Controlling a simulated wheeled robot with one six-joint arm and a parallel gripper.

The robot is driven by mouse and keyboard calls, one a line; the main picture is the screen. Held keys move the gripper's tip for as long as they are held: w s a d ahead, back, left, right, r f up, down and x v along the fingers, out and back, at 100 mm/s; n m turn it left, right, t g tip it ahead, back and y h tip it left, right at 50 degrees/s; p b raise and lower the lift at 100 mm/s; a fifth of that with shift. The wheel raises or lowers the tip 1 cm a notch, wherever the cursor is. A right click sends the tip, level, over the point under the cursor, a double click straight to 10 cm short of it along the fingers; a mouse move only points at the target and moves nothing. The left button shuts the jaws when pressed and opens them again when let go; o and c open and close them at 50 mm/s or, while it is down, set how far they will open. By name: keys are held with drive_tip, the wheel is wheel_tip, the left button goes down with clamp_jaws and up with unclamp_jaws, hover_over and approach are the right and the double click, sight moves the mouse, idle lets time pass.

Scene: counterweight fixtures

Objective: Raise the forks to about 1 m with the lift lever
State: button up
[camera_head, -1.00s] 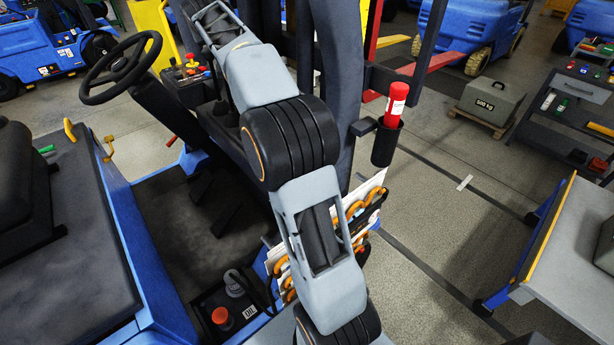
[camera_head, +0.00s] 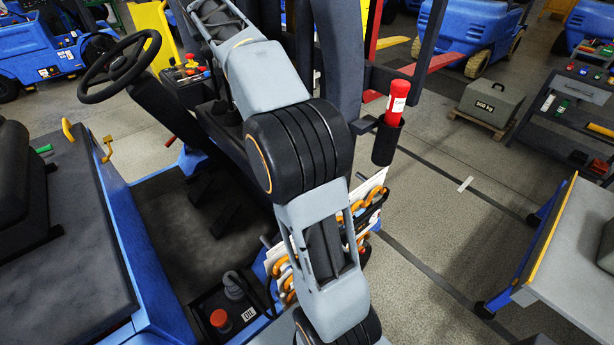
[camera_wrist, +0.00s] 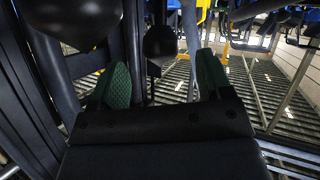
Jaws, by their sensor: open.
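In the wrist view my gripper (camera_wrist: 162,76) is open, its two green-padded fingers wide apart with nothing held between them. A dark rounded knob (camera_wrist: 160,41) shows beyond the gap between the fingers. A larger dark rounded shape (camera_wrist: 74,14) is at the upper left. I cannot tell whether either is the lift lever. In the head view a control console (camera_head: 188,76) with red and yellow knobs stands beside the steering wheel (camera_head: 118,66). My arm reaches past this console, and my gripper is out of sight there. The forks cannot be made out with certainty.
A red cylinder sits in a black holder (camera_head: 386,146) right of my arm. The seat (camera_head: 14,170) is at the left. A grey 500 kg weight (camera_head: 491,102) and a cart (camera_head: 572,245) stand at the right, with open floor between the cart and truck.

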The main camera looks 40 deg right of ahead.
drive_tip(key=b+v, duration=0.1)
drive_tip(key=v, duration=0.5)
drive_tip(key=shift+s+a, duration=0.15)
drive_tip(key=shift+s, duration=0.15)
drive_tip(key=shift+r, duration=0.1)
idle(0.4)
